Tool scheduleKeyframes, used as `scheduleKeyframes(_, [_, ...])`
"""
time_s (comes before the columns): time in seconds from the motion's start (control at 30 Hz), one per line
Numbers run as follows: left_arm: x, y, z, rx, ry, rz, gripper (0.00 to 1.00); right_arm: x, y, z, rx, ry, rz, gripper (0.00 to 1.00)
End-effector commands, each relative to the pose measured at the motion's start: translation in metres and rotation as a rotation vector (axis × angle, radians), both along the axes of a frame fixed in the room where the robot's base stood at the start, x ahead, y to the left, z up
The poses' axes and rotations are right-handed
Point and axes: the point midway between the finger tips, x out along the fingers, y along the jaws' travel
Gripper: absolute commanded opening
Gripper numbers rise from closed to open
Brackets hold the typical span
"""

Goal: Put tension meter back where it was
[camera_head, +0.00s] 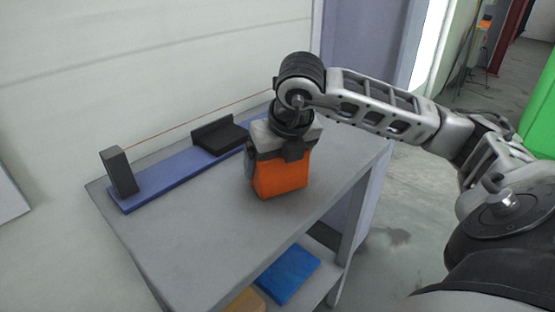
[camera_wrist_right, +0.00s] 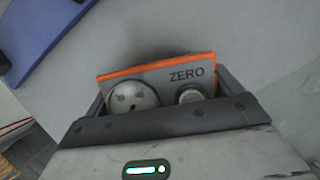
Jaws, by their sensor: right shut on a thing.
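The tension meter is an orange box (camera_head: 280,178) in the head view, over the right part of the grey table top (camera_head: 190,235). In the right wrist view its grey face (camera_wrist_right: 165,88) shows an orange edge, a round dial, a knob and the word ZERO. My right gripper (camera_head: 280,150) comes down from above and is shut on the meter. The meter looks upright. I cannot tell whether its bottom touches the table or hangs just above it. My left gripper is not in view.
A blue rail (camera_head: 170,180) lies along the wall side of the table, with a dark upright block (camera_head: 119,172) and a black bracket (camera_head: 219,136) on it. A thin reddish line runs above it. A blue item (camera_head: 288,273) lies on the lower shelf. The table's front left is clear.

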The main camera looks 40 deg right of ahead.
Motion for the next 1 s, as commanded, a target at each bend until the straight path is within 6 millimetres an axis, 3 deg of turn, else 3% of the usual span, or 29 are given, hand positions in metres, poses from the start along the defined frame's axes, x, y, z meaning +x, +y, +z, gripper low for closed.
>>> scheduleKeyframes(0.23, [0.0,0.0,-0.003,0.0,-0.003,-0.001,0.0,0.0,0.0,-0.003,0.0,-0.003,-0.001,0.51])
scheduleKeyframes(0.27, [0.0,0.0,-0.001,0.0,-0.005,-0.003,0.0,0.0,0.0,-0.002,0.0,-0.001,0.0,0.96])
scheduleKeyframes(0.3, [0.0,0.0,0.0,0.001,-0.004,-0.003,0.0,0.0,0.0,-0.002,0.0,-0.001,0.0,1.0])
scheduleKeyframes(0.67, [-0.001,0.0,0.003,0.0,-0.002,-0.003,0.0,-0.002,0.001,0.01,0.0,-0.005,0.001,1.0])
scheduleKeyframes(1.0, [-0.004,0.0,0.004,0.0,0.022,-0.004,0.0,-0.027,0.01,0.076,0.0,-0.007,0.002,1.0])
